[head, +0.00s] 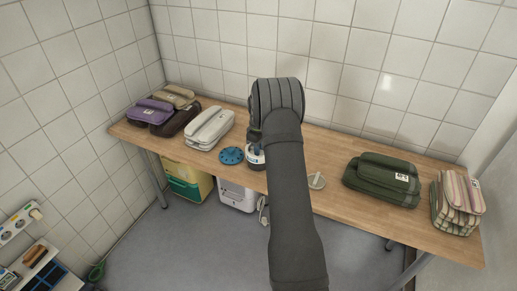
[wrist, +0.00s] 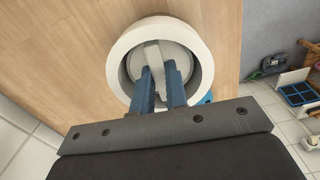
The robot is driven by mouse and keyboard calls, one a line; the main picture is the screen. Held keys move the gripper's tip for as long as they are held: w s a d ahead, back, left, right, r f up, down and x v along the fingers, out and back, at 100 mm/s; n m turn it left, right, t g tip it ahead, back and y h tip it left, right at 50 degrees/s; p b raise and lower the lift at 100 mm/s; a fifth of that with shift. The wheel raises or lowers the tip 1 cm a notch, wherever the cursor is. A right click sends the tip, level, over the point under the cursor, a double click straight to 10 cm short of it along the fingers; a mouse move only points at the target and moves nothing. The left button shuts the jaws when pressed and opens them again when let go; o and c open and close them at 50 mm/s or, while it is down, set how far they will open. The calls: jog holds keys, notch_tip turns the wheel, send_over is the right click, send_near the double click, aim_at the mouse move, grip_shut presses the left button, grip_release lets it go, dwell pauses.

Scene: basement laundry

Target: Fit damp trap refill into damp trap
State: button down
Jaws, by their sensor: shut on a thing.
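The damp trap is a round, thick-walled white tub (wrist: 120,50) seen from above in the wrist view. In the head view it shows only partly (head: 255,157), beside my arm, on the wooden table. My gripper (wrist: 162,78) has two blue fingers shut on the raised pale bar of the damp trap refill (wrist: 178,56), a whitish disc. The disc appears within the tub's rim, with a dark gap around part of it. I cannot tell how deep it sits. In the head view my arm hides the fingers and refill. A blue perforated disc (head: 231,156) lies left of the tub.
Folded bundles in purple (head: 149,111), pale grey (head: 209,128), green (head: 382,181) and stripes (head: 458,205) lie on the wooden table (head: 330,152). The tiled wall stands behind. Boxes (head: 186,184) stand underneath.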

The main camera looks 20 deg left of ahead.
jog(key=c, duration=1.4)
grip_release()
jog(key=shift+f, duration=0.15)
jog(key=shift+c, duration=0.2)
notch_tip(320, 180, up, 12)
jog(key=shift+r, duration=0.2)
jog(key=shift+f, duration=0.1)
notch_tip(320, 180, down, 13)
jog(key=shift+r, duration=2.35)
